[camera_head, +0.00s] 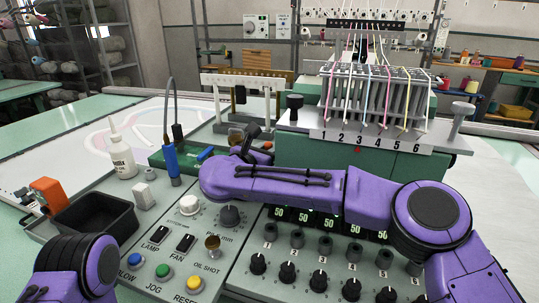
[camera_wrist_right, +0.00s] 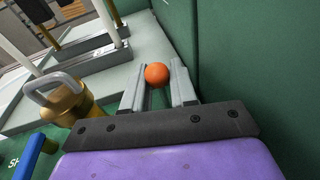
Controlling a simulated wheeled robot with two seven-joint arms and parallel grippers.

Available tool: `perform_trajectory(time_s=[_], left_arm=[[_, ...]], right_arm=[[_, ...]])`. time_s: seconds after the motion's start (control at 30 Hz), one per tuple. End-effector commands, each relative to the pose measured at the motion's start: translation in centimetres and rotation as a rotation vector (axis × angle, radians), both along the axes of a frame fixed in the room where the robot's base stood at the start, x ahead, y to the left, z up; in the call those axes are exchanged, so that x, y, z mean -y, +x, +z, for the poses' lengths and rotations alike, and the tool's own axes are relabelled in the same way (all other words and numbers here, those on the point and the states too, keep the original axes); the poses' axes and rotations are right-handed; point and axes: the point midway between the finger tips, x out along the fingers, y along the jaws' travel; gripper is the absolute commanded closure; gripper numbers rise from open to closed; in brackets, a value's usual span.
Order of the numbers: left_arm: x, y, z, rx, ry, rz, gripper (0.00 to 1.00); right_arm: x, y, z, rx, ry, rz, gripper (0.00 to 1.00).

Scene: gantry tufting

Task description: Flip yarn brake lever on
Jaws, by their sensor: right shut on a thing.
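An orange ball knob (camera_wrist_right: 156,75), seemingly the tip of the yarn brake lever, sits between the fingers of my right gripper (camera_wrist_right: 158,70) in the right wrist view. The gripper is shut on it, with one grey finger on each side. The lever's stem is mostly hidden below the ball and between the fingers. In the head view the orange knob (camera_head: 267,145) shows small beside my right gripper (camera_head: 250,142), left of the green yarn machine. My left arm shows at the lower left, but its gripper is out of view.
A brass padlock (camera_wrist_right: 66,105) stands left of my right gripper, near a blue handle (camera_wrist_right: 32,152). A green machine wall (camera_wrist_right: 245,60) rises close on the right. The control panel with knobs and buttons (camera_head: 165,270) lies below my right arm. A black tray (camera_head: 95,218) is at left.

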Motion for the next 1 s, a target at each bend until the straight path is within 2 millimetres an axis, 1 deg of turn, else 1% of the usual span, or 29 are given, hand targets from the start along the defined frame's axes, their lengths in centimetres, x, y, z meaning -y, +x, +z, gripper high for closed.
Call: perform_trajectory(time_s=[0.07, 0.1, 0.13, 0.17, 0.43, 0.53, 0.67, 0.8, 0.9, 1.0], left_arm=[[0.0, 0.0, 0.0, 0.000, 0.000, 0.000, 0.57], [0.0, 0.0, 0.0, 0.000, 0.000, 0.000, 0.57], [0.0, 0.0, 0.0, 0.000, 0.000, 0.000, 0.57], [0.0, 0.0, 0.0, 0.000, 0.000, 0.000, 0.57], [0.0, 0.0, 0.0, 0.000, 0.000, 0.000, 0.57], [0.0, 0.0, -0.2, 0.000, 0.000, 0.000, 0.57], [0.0, 0.0, -0.8, 0.000, 0.000, 0.000, 0.57], [0.0, 0.0, -1.2, 0.000, 0.000, 0.000, 0.57], [0.0, 0.0, -1.3, 0.000, 0.000, 0.000, 0.57], [0.0, 0.0, -1.3, 0.000, 0.000, 0.000, 0.57]], right_arm=[[0.0, 0.0, 0.0, -0.001, 0.000, 0.001, 1.00], [0.0, 0.0, 0.0, -0.001, 0.000, 0.001, 0.67], [0.0, 0.0, 0.0, -0.001, 0.000, 0.001, 0.57], [0.0, 0.0, 0.0, -0.001, 0.000, 0.000, 0.52], [0.0, -0.1, 0.0, -0.001, 0.001, 0.000, 0.52], [-0.6, -0.8, 0.1, 0.000, 0.000, 0.002, 0.52], [-2.2, -3.1, 0.5, 0.003, -0.002, 0.006, 0.52], [-4.0, -5.9, 1.0, 0.003, -0.002, 0.005, 0.52], [-4.9, -7.5, 1.3, 0.001, -0.002, 0.003, 0.52], [-5.5, -8.4, 1.5, 0.001, -0.001, 0.002, 0.52]])
